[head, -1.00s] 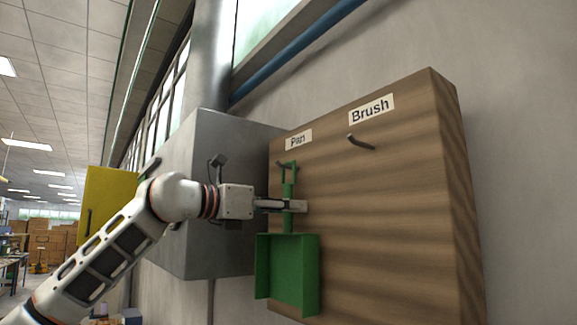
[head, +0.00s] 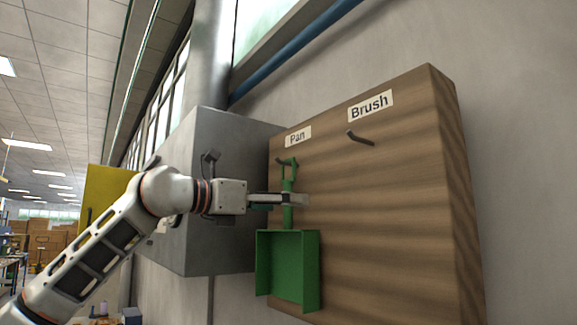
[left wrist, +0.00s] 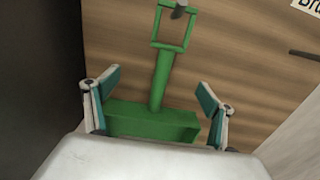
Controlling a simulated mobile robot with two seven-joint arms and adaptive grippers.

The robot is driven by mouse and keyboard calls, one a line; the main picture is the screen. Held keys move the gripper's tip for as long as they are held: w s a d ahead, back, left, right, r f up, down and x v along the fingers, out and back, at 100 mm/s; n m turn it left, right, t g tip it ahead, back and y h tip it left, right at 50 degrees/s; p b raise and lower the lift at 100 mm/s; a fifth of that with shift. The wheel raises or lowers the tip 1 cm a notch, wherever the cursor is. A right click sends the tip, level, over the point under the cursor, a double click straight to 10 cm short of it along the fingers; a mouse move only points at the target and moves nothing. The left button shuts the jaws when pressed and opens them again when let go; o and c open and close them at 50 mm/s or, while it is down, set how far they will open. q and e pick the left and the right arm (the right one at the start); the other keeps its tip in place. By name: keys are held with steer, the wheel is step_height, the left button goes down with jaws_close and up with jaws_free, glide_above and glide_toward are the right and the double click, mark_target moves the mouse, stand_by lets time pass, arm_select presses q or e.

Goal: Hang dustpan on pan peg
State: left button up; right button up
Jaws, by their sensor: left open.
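The green dustpan (head: 288,268) hangs upright against the wooden board, below the "Pan" label (head: 297,136). The loop at the top of its handle is around the pan peg (head: 281,161); the left wrist view also shows the peg (left wrist: 179,9) inside the loop of the dustpan (left wrist: 163,80). My left gripper (head: 298,200) is at the handle in the head view. In the left wrist view its two fingers (left wrist: 158,98) are spread wide on either side of the handle, apart from it. My right gripper is not in view.
The wooden board (head: 390,200) has a bare brush peg (head: 360,138) under the "Brush" label (head: 370,105). A grey metal box (head: 225,150) stands left of the board, close behind my left arm. A yellow panel (head: 103,200) is farther left.

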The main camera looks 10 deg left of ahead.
arm_select(q)
steer(key=b+v, duration=0.3)
steer(key=v, duration=0.5)
steer(key=shift+s+a, duration=0.2)
steer(key=shift+s, duration=0.05)
stand_by(0.4)
